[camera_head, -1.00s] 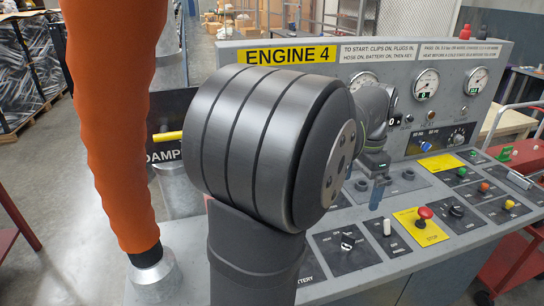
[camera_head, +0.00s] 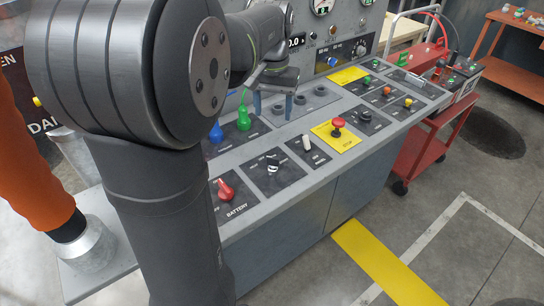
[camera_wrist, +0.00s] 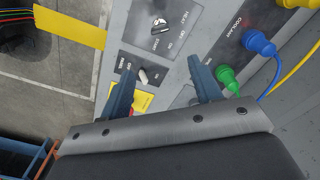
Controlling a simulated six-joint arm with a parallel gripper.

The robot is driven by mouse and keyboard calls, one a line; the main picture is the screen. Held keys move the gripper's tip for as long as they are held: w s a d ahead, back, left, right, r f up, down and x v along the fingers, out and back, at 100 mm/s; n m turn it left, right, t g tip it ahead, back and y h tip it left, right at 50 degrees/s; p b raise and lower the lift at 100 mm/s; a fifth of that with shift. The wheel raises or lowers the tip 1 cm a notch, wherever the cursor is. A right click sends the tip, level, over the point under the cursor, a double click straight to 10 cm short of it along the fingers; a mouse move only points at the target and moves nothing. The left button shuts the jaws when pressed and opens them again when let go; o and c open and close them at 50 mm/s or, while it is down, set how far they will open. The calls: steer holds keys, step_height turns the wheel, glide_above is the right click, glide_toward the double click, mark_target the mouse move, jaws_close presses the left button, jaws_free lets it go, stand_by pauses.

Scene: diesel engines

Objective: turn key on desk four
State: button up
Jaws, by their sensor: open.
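The key switch (camera_head: 272,163) stands on a dark plate marked with positions on the sloped grey desk, right of the red battery switch (camera_head: 224,189). In the wrist view the key (camera_wrist: 160,26) is silver, near the top, with HEAT, ON and OFF printed around it. My gripper (camera_head: 273,106) hangs over the desk behind the key, its two blue fingers apart and empty. In the wrist view my gripper (camera_wrist: 161,84) points toward the panel, with the key beyond the fingertips and apart from them. The ENGINE 4 sign is out of the current view.
A white toggle (camera_head: 307,143) and a red stop button (camera_head: 338,124) on yellow stand right of the key. Blue (camera_head: 216,132) and green (camera_head: 243,116) plugs with cables rise behind it. A red cart (camera_head: 430,145) stands right of the desk. The floor in front is open.

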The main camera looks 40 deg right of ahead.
mark_target(273, 158)
step_height(273, 158, down, 17)
steer(key=shift+f, duration=0.2)
stand_by(0.3)
steer(key=shift+c, duration=0.2)
